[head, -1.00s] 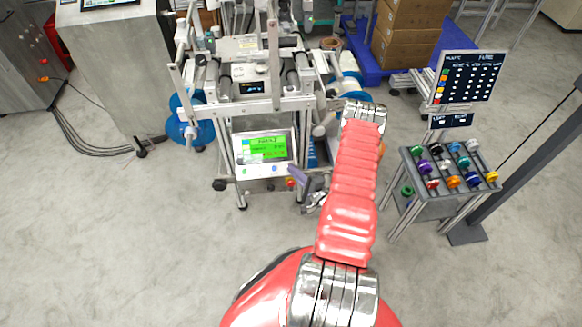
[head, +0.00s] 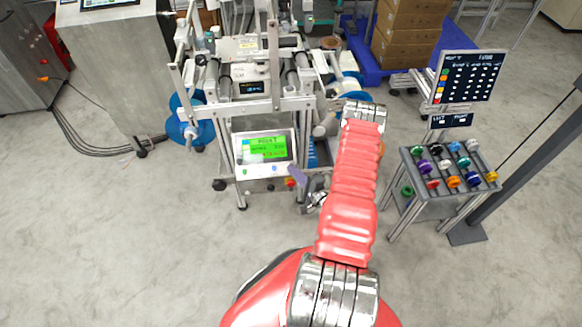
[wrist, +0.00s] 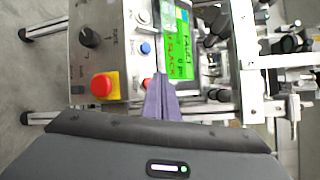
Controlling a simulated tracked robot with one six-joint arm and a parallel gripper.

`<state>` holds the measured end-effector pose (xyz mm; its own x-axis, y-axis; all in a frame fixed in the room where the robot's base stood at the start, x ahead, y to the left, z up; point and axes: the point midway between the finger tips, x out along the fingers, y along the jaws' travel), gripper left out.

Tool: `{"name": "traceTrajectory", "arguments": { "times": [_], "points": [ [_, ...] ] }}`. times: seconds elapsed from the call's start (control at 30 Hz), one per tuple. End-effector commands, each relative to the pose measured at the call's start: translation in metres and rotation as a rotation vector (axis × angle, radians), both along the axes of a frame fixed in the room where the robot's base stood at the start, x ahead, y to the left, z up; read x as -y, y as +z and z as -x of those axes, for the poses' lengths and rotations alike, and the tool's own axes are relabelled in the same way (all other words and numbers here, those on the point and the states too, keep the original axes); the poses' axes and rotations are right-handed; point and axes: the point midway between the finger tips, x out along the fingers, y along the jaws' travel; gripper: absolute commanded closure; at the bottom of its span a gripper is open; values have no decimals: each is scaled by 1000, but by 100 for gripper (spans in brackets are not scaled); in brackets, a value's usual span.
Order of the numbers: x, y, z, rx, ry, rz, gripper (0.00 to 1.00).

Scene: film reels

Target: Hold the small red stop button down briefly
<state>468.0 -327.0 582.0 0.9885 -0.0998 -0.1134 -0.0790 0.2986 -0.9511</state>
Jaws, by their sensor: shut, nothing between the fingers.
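The control panel (head: 238,160) with a lit green screen (head: 268,147) faces me on the front of the machine. In the wrist view the panel (wrist: 115,25) carries a blue button (wrist: 145,48) and a large red mushroom button (wrist: 103,84) on a yellow base. A small red button (wrist: 147,83) shows only in part beside my fingertips, which hide the rest. My gripper (wrist: 158,80) is shut and empty, its tips at the panel between that button and the screen. I cannot tell whether they touch it. In the head view my gripper (head: 294,170) is at the panel's lower right.
A black knob (wrist: 90,37) also sits on the panel. Machine rollers and frame bars stand close beyond the screen. A rack of coloured reels (head: 450,170) stands to the right. Grey floor in front is clear.

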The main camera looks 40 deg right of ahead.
Motion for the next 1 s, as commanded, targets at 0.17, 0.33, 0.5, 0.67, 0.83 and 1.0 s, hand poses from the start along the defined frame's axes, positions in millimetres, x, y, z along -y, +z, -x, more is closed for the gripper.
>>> {"name": "traceTrajectory", "arguments": {
  "times": [0.17, 0.33, 0.5, 0.67, 0.83, 1.0],
  "points": [
    [0, 0, 0, 0, 0, 0, 100],
    [0, 0, 0, 0, 0, 0, 100],
    [0, 0, 0, 0, 0, 0, 100],
    [0, 0, 0, 0, 0, 0, 100],
    [1, -2, -2, 0, 0, 0, 100],
    [3, -4, -6, 0, 0, 0, 100]
  ]
}}
